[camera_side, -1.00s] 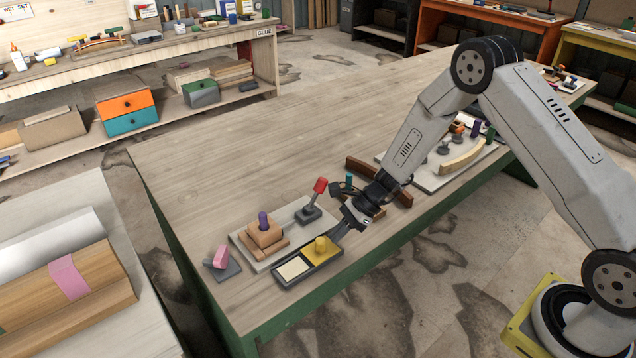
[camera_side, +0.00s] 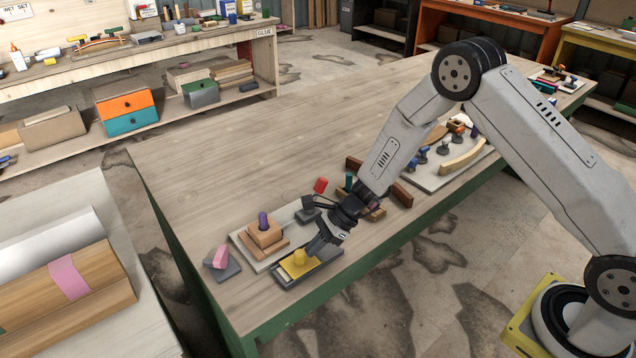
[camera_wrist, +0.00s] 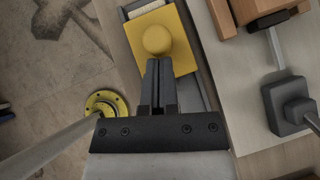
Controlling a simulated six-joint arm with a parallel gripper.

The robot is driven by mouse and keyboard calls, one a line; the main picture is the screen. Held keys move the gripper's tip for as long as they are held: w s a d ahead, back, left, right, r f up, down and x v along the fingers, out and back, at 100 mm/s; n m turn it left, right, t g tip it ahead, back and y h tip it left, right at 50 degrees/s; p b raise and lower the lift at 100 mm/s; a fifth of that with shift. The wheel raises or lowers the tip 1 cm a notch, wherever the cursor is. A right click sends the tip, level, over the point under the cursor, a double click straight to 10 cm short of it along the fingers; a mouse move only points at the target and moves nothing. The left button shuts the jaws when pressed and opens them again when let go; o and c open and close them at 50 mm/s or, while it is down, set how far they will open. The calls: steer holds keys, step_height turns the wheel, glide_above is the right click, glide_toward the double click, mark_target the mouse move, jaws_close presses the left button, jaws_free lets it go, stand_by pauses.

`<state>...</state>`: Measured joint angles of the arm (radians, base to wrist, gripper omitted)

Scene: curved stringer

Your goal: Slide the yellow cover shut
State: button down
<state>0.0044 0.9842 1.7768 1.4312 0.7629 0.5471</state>
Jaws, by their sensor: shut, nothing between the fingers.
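The yellow cover (camera_side: 294,270) with its round knob sits on a narrow dark tray (camera_side: 326,269) near the table's front edge. In the wrist view the yellow cover (camera_wrist: 180,55) lies over the tray's middle to far part. A small cream strip (camera_wrist: 146,8) shows past its far edge. Dark tray floor (camera_wrist: 192,92) shows on the near side. My gripper (camera_side: 314,247) is shut and empty, low over the tray on the right side of the knob. In the wrist view its fingertips (camera_wrist: 158,64) are at the knob's near side and look to touch it.
A pale board with stacked wooden blocks (camera_side: 265,236) and a purple peg stands just behind the tray. A grey block with a red-handled lever (camera_side: 320,185) is behind my gripper. A pink piece on a grey base (camera_side: 220,260) lies left. Open tabletop (camera_side: 240,170) is behind.

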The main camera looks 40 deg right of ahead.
steer(key=shift+a, duration=1.35)
steer(key=shift+s+d, duration=0.1)
steer(key=shift+d, duration=0.3)
steer(key=d, duration=0.2)
steer(key=s+d, duration=0.1)
steer(key=d, duration=0.1)
steer(key=shift+r, duration=0.3)
steer(key=v, duration=0.9)
steer(key=shift+d, duration=0.2)
steer(key=shift+s+r, duration=0.1)
